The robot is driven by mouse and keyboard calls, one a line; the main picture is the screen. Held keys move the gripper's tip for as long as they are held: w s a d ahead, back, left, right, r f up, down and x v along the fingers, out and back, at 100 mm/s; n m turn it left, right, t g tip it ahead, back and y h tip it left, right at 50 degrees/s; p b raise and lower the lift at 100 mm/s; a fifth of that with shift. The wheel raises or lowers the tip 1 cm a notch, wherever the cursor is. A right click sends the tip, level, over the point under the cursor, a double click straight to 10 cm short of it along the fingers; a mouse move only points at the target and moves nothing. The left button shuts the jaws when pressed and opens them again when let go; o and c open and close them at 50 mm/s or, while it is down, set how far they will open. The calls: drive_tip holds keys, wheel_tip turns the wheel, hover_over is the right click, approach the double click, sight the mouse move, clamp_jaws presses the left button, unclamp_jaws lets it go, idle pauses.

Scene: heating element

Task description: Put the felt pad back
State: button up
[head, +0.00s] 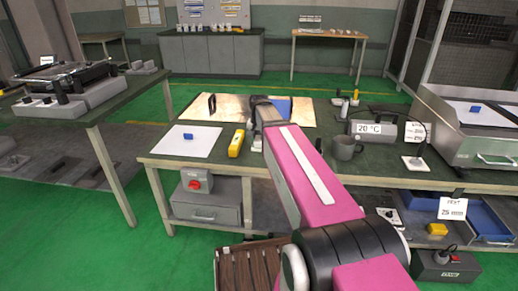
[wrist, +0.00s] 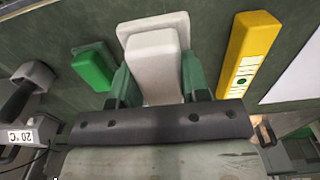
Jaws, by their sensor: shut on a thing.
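A pale grey-white two-tier block, which I take for the felt pad (wrist: 153,28), is between the fingers of my gripper (wrist: 154,78) in the wrist view. My gripper is shut on its narrower upper part. The wider part shows beyond the fingertips. I cannot tell whether the pad touches the bench top. In the head view, the end of my pink arm is over the bench, and my own arm hides most of the fingers and the pad.
A yellow bar (wrist: 249,55) and a green block (wrist: 92,65) flank the pad, apart from it. A white sheet (head: 187,141) lies at the bench's left. A mug (head: 346,148), a grey box marked 20 °C (head: 375,134) and a large metal unit (head: 470,130) stand to the right.

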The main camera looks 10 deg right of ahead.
hover_over(259, 154)
wheel_tip(259, 154, down, 3)
drive_tip(key=shift+w+f, duration=0.1)
drive_tip(key=shift+f, duration=1.95)
drive_tip(key=shift+f, duration=0.1)
drive_tip(key=o, duration=0.9)
wheel_tip(259, 154, up, 12)
